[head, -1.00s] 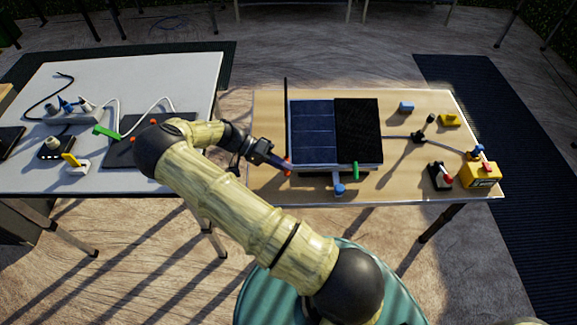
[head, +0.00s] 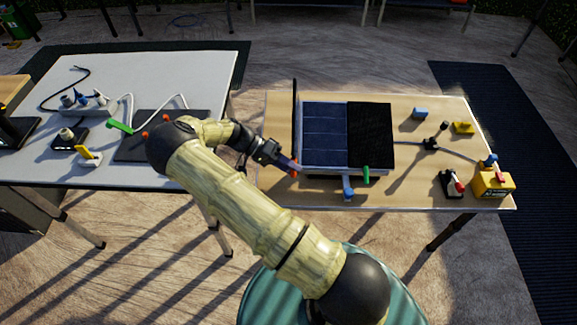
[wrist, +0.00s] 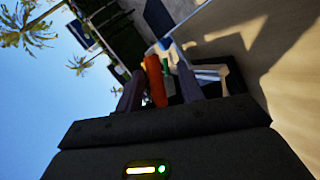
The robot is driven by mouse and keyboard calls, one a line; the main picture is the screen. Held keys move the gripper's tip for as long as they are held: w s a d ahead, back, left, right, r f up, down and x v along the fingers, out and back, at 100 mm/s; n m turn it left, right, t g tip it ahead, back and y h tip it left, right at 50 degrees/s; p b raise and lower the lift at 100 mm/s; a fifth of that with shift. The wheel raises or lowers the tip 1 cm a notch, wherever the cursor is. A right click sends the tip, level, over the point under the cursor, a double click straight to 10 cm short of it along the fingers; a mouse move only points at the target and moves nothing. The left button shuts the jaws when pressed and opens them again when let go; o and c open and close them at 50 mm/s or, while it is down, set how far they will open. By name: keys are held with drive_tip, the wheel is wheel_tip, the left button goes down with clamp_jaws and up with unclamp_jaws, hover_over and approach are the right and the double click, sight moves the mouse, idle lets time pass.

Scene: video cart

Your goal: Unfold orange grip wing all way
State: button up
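A panel case (head: 322,135) lies on the wooden table, with dark panels on top. A small orange-red piece, which looks like the orange grip wing (head: 296,170), shows at its near left corner beside my gripper (head: 285,165). In the wrist view the orange wing (wrist: 154,80) stands upright between the two fingers of my gripper (wrist: 159,88). The fingers are apart. The wing is close to the left finger, with a gap on the right; I cannot tell whether it touches. A green lever (head: 366,175) and a blue one (head: 348,187) stick out of the case's near side.
A wooden table (head: 420,195) carries a yellow box (head: 492,182), a blue block (head: 419,113), a yellow block (head: 463,128) and a cabled stand (head: 431,144). A white table (head: 95,130) with plugs and a dark pad stands left. A gap separates the tables.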

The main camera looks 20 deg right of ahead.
drive_tip(key=b+v, duration=0.1)
drive_tip(key=v, duration=1.6)
drive_tip(key=shift+a+b, duration=0.2)
drive_tip(key=shift+b, duration=0.2)
drive_tip(key=shift+r, duration=0.15)
drive_tip(key=s+d+r+n+t+y, duration=0.35)
drive_tip(key=s+d+y, duration=0.25)
drive_tip(key=d, duration=0.3)
drive_tip(key=s+a+r+n+t+y, duration=0.1)
drive_tip(key=s+r+n+t+y, duration=0.2)
drive_tip(key=s, duration=0.5)
drive_tip(key=s+a+r+n+t+y, duration=0.15)
drive_tip(key=s+n+t, duration=0.25)
drive_tip(key=s, duration=0.4)
wheel_tip(320, 180, up, 13)
drive_tip(key=p, duration=1.2)
drive_tip(key=shift+h+p, duration=0.35)
drive_tip(key=shift+h, duration=0.1)
drive_tip(key=shift+s+r, duration=0.1)
drive_tip(key=shift+r, duration=0.05)
